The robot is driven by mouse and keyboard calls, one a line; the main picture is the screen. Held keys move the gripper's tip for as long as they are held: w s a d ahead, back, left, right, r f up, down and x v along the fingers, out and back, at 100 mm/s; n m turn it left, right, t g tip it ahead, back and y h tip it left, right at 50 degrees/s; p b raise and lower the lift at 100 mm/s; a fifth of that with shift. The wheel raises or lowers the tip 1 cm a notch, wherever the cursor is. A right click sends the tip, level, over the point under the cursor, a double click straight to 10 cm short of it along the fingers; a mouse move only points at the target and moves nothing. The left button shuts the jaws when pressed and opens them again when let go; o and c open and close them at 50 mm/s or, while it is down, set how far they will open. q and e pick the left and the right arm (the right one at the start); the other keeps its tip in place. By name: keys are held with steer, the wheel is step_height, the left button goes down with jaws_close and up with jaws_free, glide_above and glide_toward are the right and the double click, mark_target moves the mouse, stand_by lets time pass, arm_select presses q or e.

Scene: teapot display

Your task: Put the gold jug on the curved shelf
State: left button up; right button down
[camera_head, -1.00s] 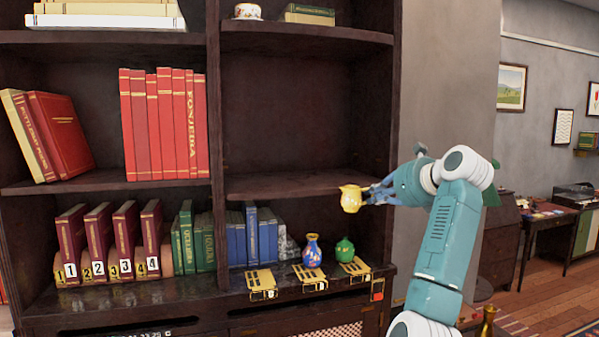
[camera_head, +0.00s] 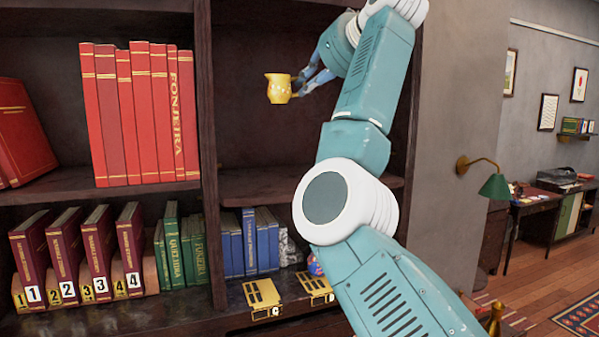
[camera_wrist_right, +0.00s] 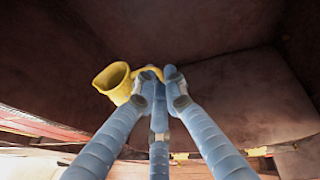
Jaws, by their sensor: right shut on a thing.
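The gold jug (camera_head: 278,89) hangs upright in the air in the right bay of the dark bookcase, above the bay's empty middle shelf (camera_head: 250,188). I cannot tell whether this board is the curved one. My right gripper (camera_head: 302,84) is shut on the jug's handle side, coming in from the right. In the right wrist view the blue fingers (camera_wrist_right: 160,78) close around the handle, and the jug's open mouth (camera_wrist_right: 112,78) shows to the left. My left gripper is not in view.
Blue books (camera_head: 248,240), gold number plates (camera_head: 262,295) and a partly hidden vase (camera_head: 315,266) stand below. My right arm covers the bay's right side.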

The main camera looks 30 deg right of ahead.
step_height(320, 180, down, 14)
steer(key=shift+s+d+f+p, duration=0.1)
steer(key=shift+f+p, duration=0.05)
steer(key=shift+p, duration=0.95)
steer(key=shift+s+f, duration=0.1)
steer(key=shift+f, duration=0.55)
step_height(320, 180, down, 3)
steer(key=shift+s+f+p, duration=0.1)
steer(key=shift+p, duration=0.5)
steer(key=shift+f, duration=0.1)
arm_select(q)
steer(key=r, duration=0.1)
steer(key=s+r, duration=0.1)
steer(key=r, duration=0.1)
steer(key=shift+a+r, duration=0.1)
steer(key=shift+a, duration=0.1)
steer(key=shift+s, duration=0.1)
arm_select(e)
steer(key=shift+f, duration=0.15)
steer(key=c, duration=1.8)
jaws_free()
